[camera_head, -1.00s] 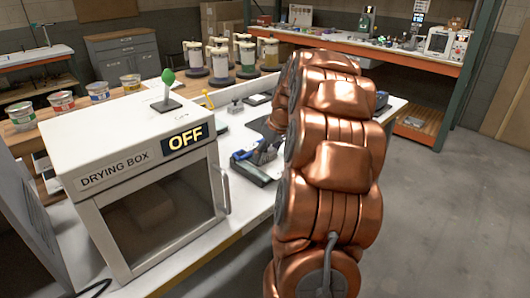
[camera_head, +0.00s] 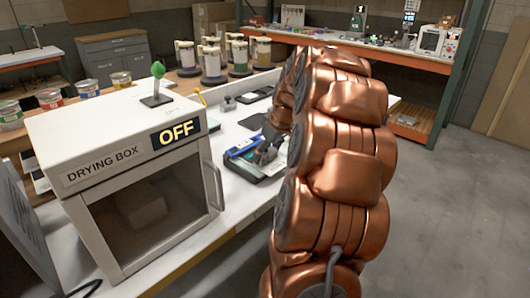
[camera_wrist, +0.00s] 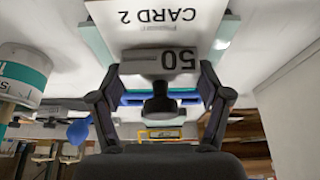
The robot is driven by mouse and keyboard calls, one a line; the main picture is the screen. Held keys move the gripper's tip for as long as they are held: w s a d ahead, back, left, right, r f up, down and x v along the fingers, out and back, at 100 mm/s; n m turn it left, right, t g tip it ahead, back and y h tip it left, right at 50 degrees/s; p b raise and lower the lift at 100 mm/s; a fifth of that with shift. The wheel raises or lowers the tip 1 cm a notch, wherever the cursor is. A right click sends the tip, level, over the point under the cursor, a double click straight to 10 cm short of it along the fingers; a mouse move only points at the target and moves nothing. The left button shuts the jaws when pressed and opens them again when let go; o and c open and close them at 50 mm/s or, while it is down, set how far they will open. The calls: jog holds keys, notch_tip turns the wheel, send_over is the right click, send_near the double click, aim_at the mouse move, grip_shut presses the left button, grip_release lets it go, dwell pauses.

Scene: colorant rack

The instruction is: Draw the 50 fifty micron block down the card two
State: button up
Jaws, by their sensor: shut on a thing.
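My gripper (camera_wrist: 165,98) is shut on the grey 50 block (camera_wrist: 158,62), held by its dark knob between the two fingers. In the wrist view, the picture is upside down. The block lies across the white card marked CARD 2 (camera_wrist: 190,32), near its printed label, and seems to touch it. In the head view my gripper (camera_head: 268,152) is low over a dark-edged board (camera_head: 258,170) with a blue bar (camera_head: 240,147) on the white bench. The block is hidden there by the gripper and arm.
The drying box (camera_head: 120,170), marked OFF, stands left of the board. Several capped jars (camera_head: 240,58) stand behind on a wooden surface, and several paint tins (camera_head: 88,89) at left. A small grey item (camera_head: 228,104) and dark flat items lie behind the board. Floor at right is clear.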

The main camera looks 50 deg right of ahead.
aim_at(276, 166)
jog(key=shift+s, duration=0.25)
jog(key=shift+s+b, duration=0.5)
jog(key=shift+s, duration=0.1)
jog(key=shift+s+r+b, duration=0.1)
jog(key=shift+s+b, duration=0.4)
jog(key=shift+s, duration=0.3)
jog(key=shift+s, duration=0.15)
jog(key=shift+s+b, duration=0.55)
jog(key=shift+s, duration=0.1)
jog(key=shift+s+a+b, duration=0.1)
jog(key=shift+s+b, duration=0.1)
jog(key=shift+b, duration=0.1)
